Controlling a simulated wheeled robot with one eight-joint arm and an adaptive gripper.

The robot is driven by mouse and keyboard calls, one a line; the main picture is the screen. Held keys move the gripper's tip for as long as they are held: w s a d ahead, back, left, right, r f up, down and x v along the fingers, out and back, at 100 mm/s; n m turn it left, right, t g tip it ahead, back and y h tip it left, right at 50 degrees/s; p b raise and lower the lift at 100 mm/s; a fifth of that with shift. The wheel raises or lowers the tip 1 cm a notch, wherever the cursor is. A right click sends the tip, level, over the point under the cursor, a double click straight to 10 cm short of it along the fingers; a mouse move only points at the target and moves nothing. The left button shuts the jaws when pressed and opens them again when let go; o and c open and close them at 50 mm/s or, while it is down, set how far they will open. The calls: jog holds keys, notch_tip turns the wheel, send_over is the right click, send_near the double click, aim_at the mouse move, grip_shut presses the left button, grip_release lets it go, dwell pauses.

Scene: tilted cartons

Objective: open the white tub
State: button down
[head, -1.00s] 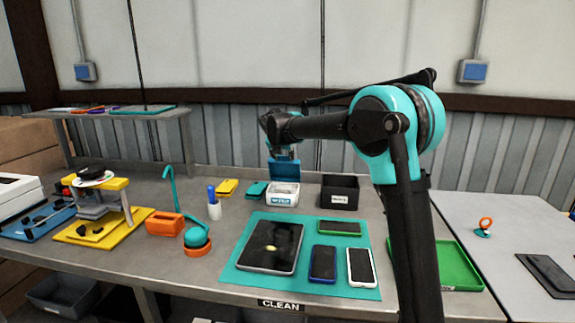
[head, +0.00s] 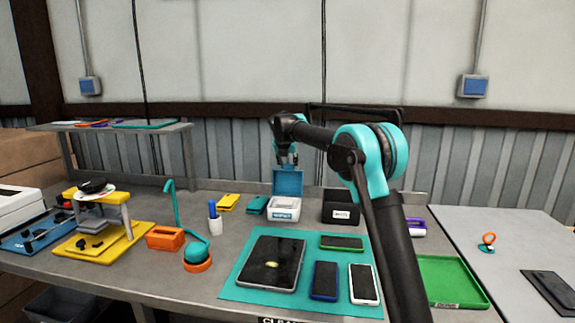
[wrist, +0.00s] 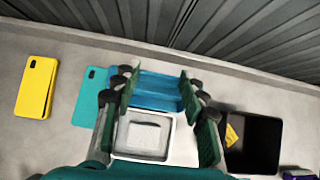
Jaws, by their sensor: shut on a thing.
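The white tub (head: 284,214) stands at the back of the bench with a label on its front. Its blue lid (head: 288,184) stands raised at the tub's back edge, so the tub is open. In the wrist view the tub's white rim (wrist: 170,157) surrounds a pale block inside. My gripper (head: 288,159) is at the upper edge of the lid. In the wrist view its green fingers (wrist: 155,92) are on either side of the blue lid (wrist: 153,90), shut on it. The exact contact is hard to see.
A black bin (head: 341,207) stands close to the right of the tub. Teal (head: 256,205) and yellow (head: 229,202) phone-shaped items lie to its left. A teal mat (head: 235,290) with a tablet (head: 270,262) and several phones lies in front. A green tray (head: 450,282) is at right.

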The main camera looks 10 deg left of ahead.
dwell(0.3)
jog(key=c, duration=0.8)
grip_release()
jog(key=shift+c, duration=0.2)
jog(key=v, duration=1.2)
